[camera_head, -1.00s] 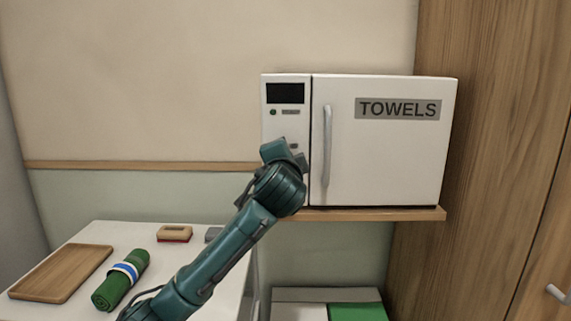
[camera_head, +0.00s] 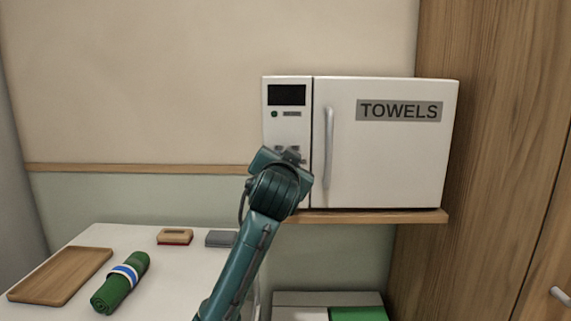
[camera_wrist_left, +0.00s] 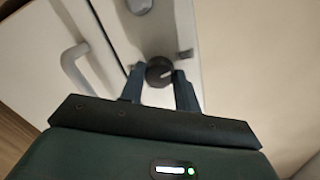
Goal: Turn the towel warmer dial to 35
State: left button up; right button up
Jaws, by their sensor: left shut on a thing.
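The white towel warmer (camera_head: 385,150) stands on a wooden shelf, with a "TOWELS" label and a vertical handle (camera_head: 328,148) on its door. My left gripper (camera_head: 287,154) is at the lower part of this panel and hides the dial in the head view. In the left wrist view the dark round dial (camera_wrist_left: 159,71) with a pale mark sits between the two fingers of my left gripper (camera_wrist_left: 160,80), which is shut on it. The dial's setting cannot be read. My right gripper is not in view.
A white table (camera_head: 180,270) at lower left holds a wooden tray (camera_head: 62,276), a rolled green towel (camera_head: 120,284), a tan and red block (camera_head: 175,237) and a grey item (camera_head: 220,238). A wooden cabinet (camera_head: 500,150) stands right of the warmer.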

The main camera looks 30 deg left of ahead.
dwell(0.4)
pick_arm(q)
jog(key=o, duration=1)
jog(key=shift+s, duration=0.1)
jog(key=b+v, duration=0.1)
jog(key=v, duration=1.2)
jog(key=w+d+f+m+g+h, duration=0.15)
jog(key=d+f+h, duration=0.3)
jog(key=f, duration=1.05)
jog(key=d+f+m+g+h, duration=0.1)
jog(key=d+f+m+h, duration=0.3)
jog(key=f, duration=1)
jog(key=s+d+f+n+h, duration=0.1)
jog(key=s+d+f, duration=0.1)
jog(key=s+f, duration=0.3)
jog(key=s+d+f+n+g+h+p, duration=0.1)
jog(key=s+d+f, duration=0.1)
jog(key=s+f, duration=0.4)
jog(key=s+d+f+n+g+h, duration=0.1)
jog(key=s+d+f, duration=0.1)
jog(key=s+f, duration=0.4)
jog(key=shift+d+f+p, duration=0.3)
jog(key=shift+f+p, duration=0.05)
jog(key=shift+f, duration=0.2)
